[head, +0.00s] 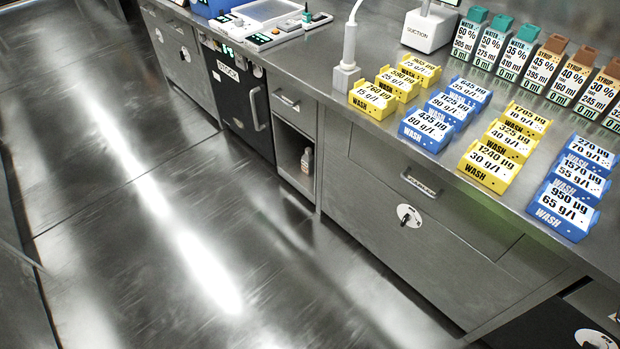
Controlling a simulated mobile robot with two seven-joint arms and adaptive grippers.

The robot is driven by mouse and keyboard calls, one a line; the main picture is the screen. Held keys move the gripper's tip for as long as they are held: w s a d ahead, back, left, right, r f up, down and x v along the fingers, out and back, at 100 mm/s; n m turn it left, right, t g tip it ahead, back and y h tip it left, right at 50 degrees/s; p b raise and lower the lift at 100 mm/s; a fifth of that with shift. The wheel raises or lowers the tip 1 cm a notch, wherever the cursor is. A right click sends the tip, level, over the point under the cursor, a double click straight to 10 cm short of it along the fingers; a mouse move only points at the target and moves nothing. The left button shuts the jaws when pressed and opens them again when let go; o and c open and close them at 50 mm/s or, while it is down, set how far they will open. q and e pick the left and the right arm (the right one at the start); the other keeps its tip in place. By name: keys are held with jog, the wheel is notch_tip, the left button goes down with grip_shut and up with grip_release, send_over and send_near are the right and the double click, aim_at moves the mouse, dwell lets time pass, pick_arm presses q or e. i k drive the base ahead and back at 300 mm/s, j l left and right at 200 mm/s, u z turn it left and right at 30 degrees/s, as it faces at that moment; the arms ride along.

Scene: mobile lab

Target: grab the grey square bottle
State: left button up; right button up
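A small greyish bottle (307,161) stands upright in the open cubby (292,143) under the counter, near the middle of the head view. It is too small to tell whether it is square. No other grey bottle can be made out. Neither of my grippers is in view.
The steel counter (335,112) runs along the right, with yellow and blue wash blocks (488,162) and several labelled bottles (466,38) on it. A white device (277,22) sits at the back. Drawers (420,185) and a dark stock door (238,100) line the front. The floor (130,220) is clear.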

aim_at(307, 160)
jog(key=k+j+z, duration=0.2)
jog(key=z, duration=0.2)
jog(key=i+j+z, duration=0.3)
jog(key=j+z, duration=0.3)
jog(key=i+j+z, duration=0.15)
jog(key=j+z, duration=0.15)
jog(key=i+j+z, duration=0.1)
jog(key=j+z, duration=0.55)
jog(key=i+j, duration=0.05)
